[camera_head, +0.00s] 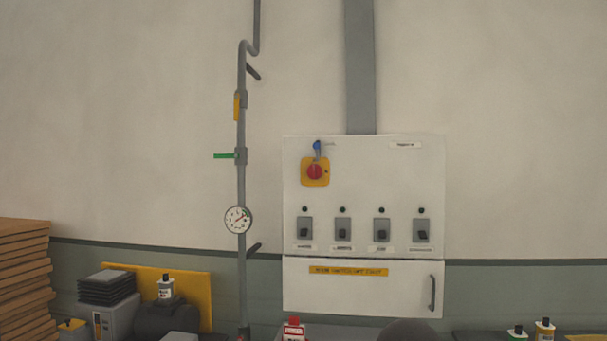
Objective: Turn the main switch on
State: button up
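The main switch (314,172) is a round red knob on a yellow square plate, at the upper left of a white control panel (365,170) on the wall. A small grey piece with a blue top (317,147) sits just above the knob; I cannot tell exactly what it is. Below is a row of several grey toggle switches (342,229), each with a small dark green lamp above it. My gripper is not in view.
A grey pipe with a round gauge (238,220) and a green lever (225,156) runs left of the panel. Stacked boards (22,275) stand at far left. Bottles and boxes, including a red-capped container (293,330), line the bottom. The wall before the panel looks clear.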

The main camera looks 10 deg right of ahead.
aim_at(314, 172)
jog(key=u, duration=0.2)
jog(key=i, duration=1.5)
jog(key=z, duration=0.7)
